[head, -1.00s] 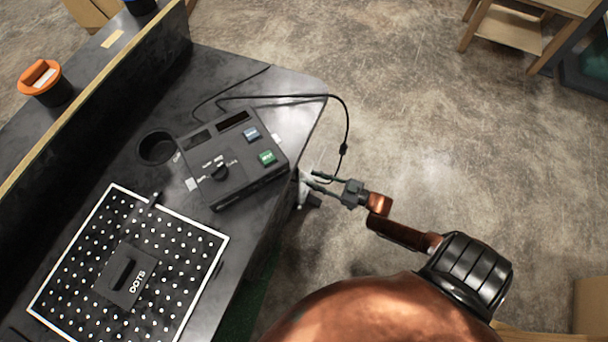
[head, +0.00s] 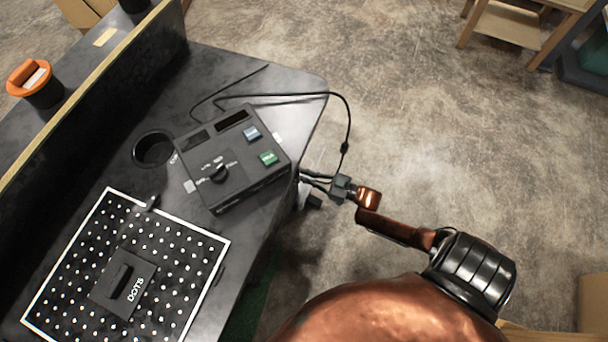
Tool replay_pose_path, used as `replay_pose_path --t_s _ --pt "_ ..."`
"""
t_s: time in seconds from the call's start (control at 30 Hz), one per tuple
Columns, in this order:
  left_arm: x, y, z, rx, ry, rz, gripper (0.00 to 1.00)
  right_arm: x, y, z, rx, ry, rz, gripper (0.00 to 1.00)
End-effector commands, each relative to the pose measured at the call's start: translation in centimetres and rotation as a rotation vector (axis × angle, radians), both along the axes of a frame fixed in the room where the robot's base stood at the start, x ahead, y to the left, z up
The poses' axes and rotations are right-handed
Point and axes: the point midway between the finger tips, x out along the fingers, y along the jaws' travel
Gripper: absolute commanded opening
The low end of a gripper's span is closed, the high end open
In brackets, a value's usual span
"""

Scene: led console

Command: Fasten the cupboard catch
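My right gripper (head: 304,178) comes in from the lower right. Its two dark fingers are apart and point left at the side of the black bench, just below the console's right corner. I see nothing between them. A small pale fitting (head: 303,196) with a dark knob (head: 315,201) sticks out from the bench side just below the fingers. It may be the cupboard catch, but it is too small and partly hidden to tell. I cannot tell whether the fingers touch it. The cupboard front is under the bench edge and mostly out of sight. My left gripper is not in view.
The bench (head: 250,85) carries a black console (head: 232,160) with blue and green buttons, and a white-dotted board (head: 60,300) with a DOTS block (head: 125,285). A cable (head: 347,125) loops past the bench's right edge near my gripper.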

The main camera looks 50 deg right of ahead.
Motion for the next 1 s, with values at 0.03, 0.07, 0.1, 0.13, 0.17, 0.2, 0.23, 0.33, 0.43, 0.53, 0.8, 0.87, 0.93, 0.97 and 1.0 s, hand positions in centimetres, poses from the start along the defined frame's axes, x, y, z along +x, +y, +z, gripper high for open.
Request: replay_pose_path --t_s 0.03,0.07,0.1,0.13,0.17,0.2,0.23,0.33,0.43,0.53,0.8,0.87,0.93,0.97,1.0 --pt "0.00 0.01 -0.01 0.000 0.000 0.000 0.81 -0.01 -0.03 -0.02 0.000 0.000 -0.001 0.04" --pt "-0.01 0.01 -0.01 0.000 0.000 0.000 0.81 -0.02 -0.04 -0.02 0.000 0.000 -0.001 0.02" --pt "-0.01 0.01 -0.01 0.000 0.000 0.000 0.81 -0.02 -0.04 -0.03 0.000 0.000 -0.001 0.00" --pt "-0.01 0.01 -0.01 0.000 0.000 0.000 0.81 -0.02 -0.04 -0.02 0.000 0.000 -0.001 0.00" --pt "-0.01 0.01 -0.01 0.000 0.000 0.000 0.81 -0.01 -0.05 -0.03 0.000 0.001 -0.001 0.00" --pt "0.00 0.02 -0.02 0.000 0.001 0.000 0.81 -0.01 -0.05 -0.03 0.000 0.001 -0.001 0.00" --pt "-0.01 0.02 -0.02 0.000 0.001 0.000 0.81 -0.01 -0.05 -0.03 0.000 0.001 -0.001 0.00" --pt "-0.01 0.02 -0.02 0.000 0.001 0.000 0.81 -0.02 -0.06 -0.04 0.000 0.001 -0.001 0.00" --pt "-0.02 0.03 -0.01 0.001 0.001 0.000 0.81 -0.02 -0.06 -0.04 -0.003 0.000 -0.001 0.00" --pt "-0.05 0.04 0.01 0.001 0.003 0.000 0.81 -0.02 -0.07 -0.03 -0.016 -0.006 -0.002 0.00" --pt "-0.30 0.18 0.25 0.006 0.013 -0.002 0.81 -0.05 -0.01 -0.04 -0.128 -0.052 -0.003 0.00" --pt "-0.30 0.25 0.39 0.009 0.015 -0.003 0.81 -0.06 0.03 -0.04 -0.169 -0.069 -0.003 0.00" --pt "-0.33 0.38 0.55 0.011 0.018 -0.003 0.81 -0.06 0.05 -0.03 -0.224 -0.092 -0.003 0.00" --pt "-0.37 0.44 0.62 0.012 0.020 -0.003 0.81 -0.07 0.04 -0.03 -0.250 -0.103 -0.004 0.00" --pt "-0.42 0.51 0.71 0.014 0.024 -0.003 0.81 -0.08 0.06 -0.05 -0.284 -0.116 -0.003 0.00"
